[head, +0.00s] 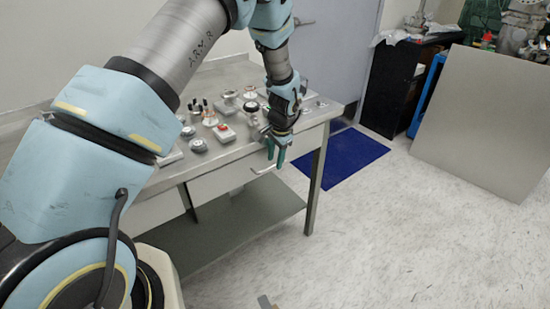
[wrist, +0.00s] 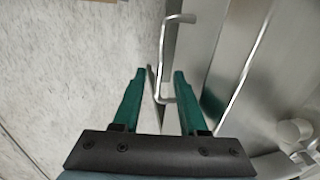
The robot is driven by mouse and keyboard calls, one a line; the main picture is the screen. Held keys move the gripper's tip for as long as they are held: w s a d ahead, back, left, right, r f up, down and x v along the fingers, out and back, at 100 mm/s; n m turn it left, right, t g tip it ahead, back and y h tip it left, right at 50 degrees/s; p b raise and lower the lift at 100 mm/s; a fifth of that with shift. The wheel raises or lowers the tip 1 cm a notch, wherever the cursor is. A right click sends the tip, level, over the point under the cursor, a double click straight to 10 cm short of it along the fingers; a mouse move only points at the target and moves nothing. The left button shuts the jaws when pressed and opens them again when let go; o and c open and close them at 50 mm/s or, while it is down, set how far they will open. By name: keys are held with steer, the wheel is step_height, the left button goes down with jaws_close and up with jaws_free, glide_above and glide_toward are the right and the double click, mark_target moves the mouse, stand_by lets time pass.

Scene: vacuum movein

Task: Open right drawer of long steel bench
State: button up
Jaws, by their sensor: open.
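The long steel bench (head: 225,155) stands along the wall in the head view, with two drawers under its top. The right drawer (head: 225,179) has a plain grey front that looks flush with the bench. Its bar handle (head: 262,171) is just below my gripper (head: 276,153), which points down in front of the drawer. In the wrist view the handle (wrist: 162,60) runs up the picture, and its near end lies between the two green fingers of my gripper (wrist: 158,72). The fingers are open and apart from the bar. Whether they are level with it in depth I cannot tell.
Several small knobs, buttons and fittings, including a red button (head: 224,132), stand on the bench top. A lower shelf (head: 225,232) is under the drawers. A blue mat (head: 343,158) lies beyond the bench, and a grey panel (head: 490,115) leans at right.

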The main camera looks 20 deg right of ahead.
steer(key=shift+w+f, duration=0.1)
steer(key=shift+f, duration=0.45)
jaws_close()
stand_by(1.1)
